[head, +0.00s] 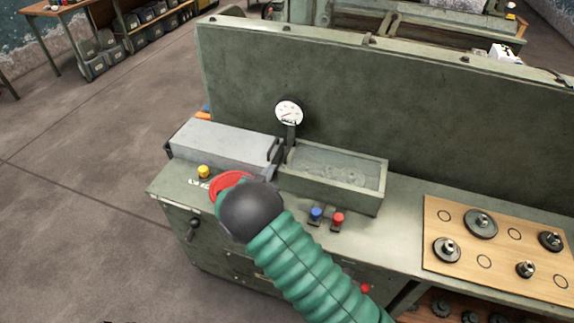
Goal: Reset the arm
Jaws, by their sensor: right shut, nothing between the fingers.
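My right arm, in a green ribbed sleeve with a dark round wrist, comes in from the bottom right of the head view. My right gripper (276,157) is shut and empty. It reaches over the bench between a grey lidded box (222,143) on the left and an open green metal tray (335,168) on the right. I cannot tell whether it touches either one. The wrist partly hides a red round part (230,181) at the bench's front edge. My left gripper is not in view.
A yellow button (204,171), a blue button (316,213) and a red button (338,218) stand on the green bench. A dial gauge (289,112) stands before a tall green back panel (400,100). A wooden board (462,268) at right holds several metal gears.

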